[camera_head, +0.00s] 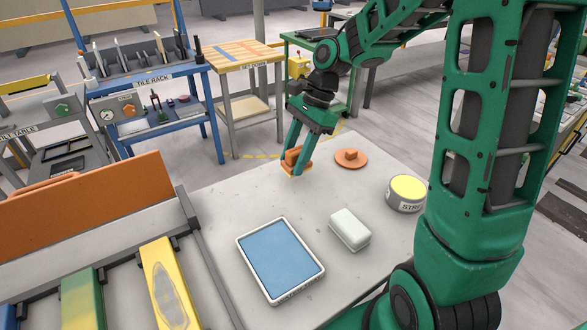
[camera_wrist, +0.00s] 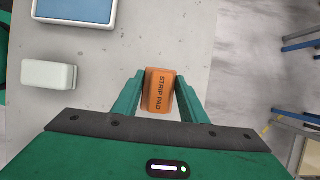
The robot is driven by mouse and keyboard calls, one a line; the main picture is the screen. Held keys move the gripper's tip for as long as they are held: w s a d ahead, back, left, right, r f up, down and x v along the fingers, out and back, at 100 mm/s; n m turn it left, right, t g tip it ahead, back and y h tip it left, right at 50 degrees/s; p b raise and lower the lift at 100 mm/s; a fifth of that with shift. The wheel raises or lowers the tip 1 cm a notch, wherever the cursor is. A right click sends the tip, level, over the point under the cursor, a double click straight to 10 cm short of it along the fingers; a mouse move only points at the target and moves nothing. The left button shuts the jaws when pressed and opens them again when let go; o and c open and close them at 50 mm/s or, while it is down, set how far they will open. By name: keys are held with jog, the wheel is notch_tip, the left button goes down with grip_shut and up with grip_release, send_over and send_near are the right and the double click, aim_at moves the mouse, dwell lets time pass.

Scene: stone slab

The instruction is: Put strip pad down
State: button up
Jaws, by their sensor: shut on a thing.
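The strip pad (camera_wrist: 158,92) is an orange block with "STRIP PAD" printed on it, held between the two fingers of my gripper (camera_wrist: 159,98) in the wrist view. In the head view my gripper (camera_head: 294,158) is shut on the strip pad (camera_head: 290,164) over the far left part of the stone slab (camera_head: 240,205). The pad is low over the slab. I cannot tell whether it touches the surface.
On the slab are an orange disc with a knob (camera_head: 351,158), a yellow-topped tin (camera_head: 407,193), a white block (camera_head: 349,229) and a blue-filled white tray (camera_head: 280,260). Bare slab lies between the tray and my gripper.

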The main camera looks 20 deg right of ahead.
jog(key=shift+f, duration=1.95)
jog(key=shift+f, duration=0.1)
jog(key=o, duration=1.2)
jog(key=s+v, duration=0.1)
jog(key=v, duration=1.1)
jog(key=s+d+f+n+h, duration=0.1)
jog(key=s+d+n, duration=0.2)
jog(key=s, duration=0.5)
jog(key=s+d+f+n+h, duration=0.1)
jog(key=s+d+n, duration=0.2)
jog(key=s+d, duration=0.3)
jog(key=s+d+f+n+t+h, duration=0.1)
jog(key=s+d+f+n+h, duration=0.1)
jog(key=s, duration=1)
jog(key=d+n, duration=0.1)
jog(key=d, duration=0.1)
jog(key=shift+d, duration=0.25)
jog(key=shift+s, duration=0.1)
